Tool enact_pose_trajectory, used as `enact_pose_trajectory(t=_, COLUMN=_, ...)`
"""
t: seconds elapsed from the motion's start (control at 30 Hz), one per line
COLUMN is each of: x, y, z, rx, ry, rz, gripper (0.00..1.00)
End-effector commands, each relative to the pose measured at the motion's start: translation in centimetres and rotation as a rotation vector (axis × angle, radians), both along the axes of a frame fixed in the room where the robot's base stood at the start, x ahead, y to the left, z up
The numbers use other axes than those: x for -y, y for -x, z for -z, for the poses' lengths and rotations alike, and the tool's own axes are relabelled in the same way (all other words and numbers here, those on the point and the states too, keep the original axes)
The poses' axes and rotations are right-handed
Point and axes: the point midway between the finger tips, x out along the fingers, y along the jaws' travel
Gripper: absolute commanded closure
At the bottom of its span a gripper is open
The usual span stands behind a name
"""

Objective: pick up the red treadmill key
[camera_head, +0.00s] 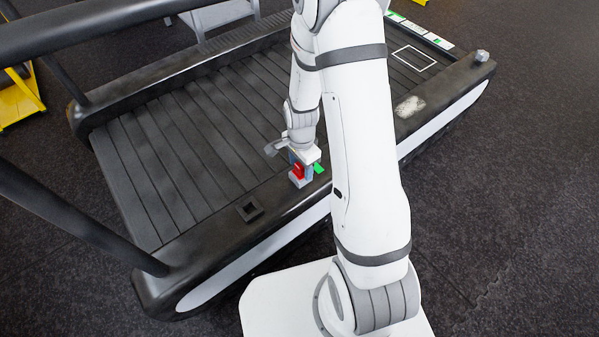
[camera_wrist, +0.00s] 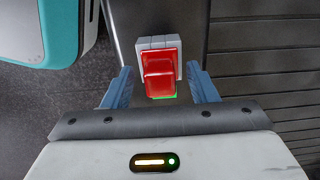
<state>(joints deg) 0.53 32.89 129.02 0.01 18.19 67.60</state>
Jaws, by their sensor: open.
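The red treadmill key (camera_head: 299,170) sits on a small grey block (camera_head: 296,182) on the near side rail of the treadmill. It also shows in the wrist view as a red block (camera_wrist: 159,75) against its grey base (camera_wrist: 144,43). My gripper (camera_head: 303,166) is at the key, pointing down. In the wrist view the two blue fingers of my gripper (camera_wrist: 162,84) stand apart, one on each side of the key, with gaps between them and it. A strip of green shows at the key's lower edge.
The treadmill's dark slatted belt (camera_head: 190,130) lies beyond the rail. A small black square socket (camera_head: 249,209) is on the rail to the left. Black handrails (camera_head: 75,215) rise at the left. A white-and-teal shape (camera_wrist: 60,30) is at the upper left of the wrist view.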

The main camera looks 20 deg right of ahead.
Motion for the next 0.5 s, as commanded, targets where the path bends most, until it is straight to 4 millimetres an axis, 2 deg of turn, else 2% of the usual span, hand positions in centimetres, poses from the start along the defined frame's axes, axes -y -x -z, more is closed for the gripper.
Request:
enact_pose_trajectory(t=0.03, x=-0.01, y=-0.04, z=0.52, rx=0.001, ry=0.000, rz=0.000, gripper=0.47)
enact_pose_trajectory(t=0.23, x=-0.04, y=-0.07, z=0.42, rx=0.002, ry=0.000, rz=-0.001, gripper=0.47)
enact_pose_trajectory(t=0.5, x=-0.07, y=-0.07, z=0.41, rx=0.002, ry=0.000, rz=-0.001, gripper=0.69)
